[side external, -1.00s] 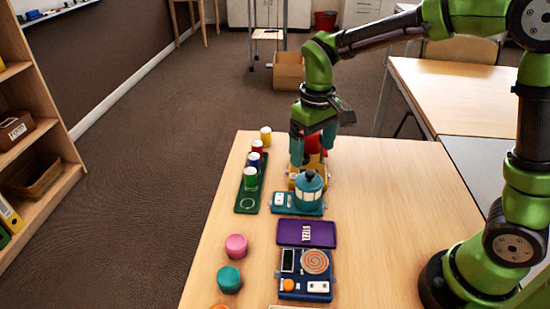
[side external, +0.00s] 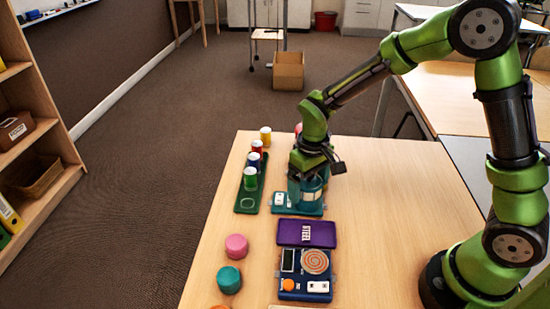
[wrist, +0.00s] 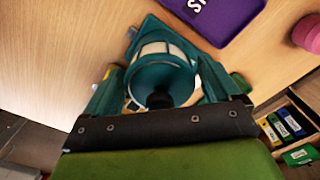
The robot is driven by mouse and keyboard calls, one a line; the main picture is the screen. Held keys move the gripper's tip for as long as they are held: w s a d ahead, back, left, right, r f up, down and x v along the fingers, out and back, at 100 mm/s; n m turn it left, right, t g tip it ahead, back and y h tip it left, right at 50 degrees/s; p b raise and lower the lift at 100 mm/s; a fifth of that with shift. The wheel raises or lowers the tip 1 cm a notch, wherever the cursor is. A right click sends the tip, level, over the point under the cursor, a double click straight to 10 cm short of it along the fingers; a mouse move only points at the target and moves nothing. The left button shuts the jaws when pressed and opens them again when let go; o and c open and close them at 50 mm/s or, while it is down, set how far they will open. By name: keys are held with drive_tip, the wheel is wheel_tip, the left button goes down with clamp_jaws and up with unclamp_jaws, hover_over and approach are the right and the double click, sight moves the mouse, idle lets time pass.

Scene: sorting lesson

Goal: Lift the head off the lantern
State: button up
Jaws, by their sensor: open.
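The teal lantern (wrist: 158,73) stands on a teal base (side external: 281,199). In the wrist view I see its rounded teal head, dark knob (wrist: 159,99) and pale window panels. My gripper (side external: 308,178) is over the lantern in the side view and hides most of its upper part. In the wrist view my gripper (wrist: 160,88) is open, with one teal finger on each side of the lantern's head. I cannot tell whether the fingers touch it.
A green tray (side external: 247,204) with several coloured cylinders stands left of the lantern. A purple tray (side external: 306,233) and a blue device with a spiral disc (side external: 315,262) lie nearer the camera. Pink (side external: 236,247) and teal (side external: 229,279) pieces lie at the left.

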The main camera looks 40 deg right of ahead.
drive_tip(key=c, duration=0.9)
drive_tip(key=shift+r, duration=0.1)
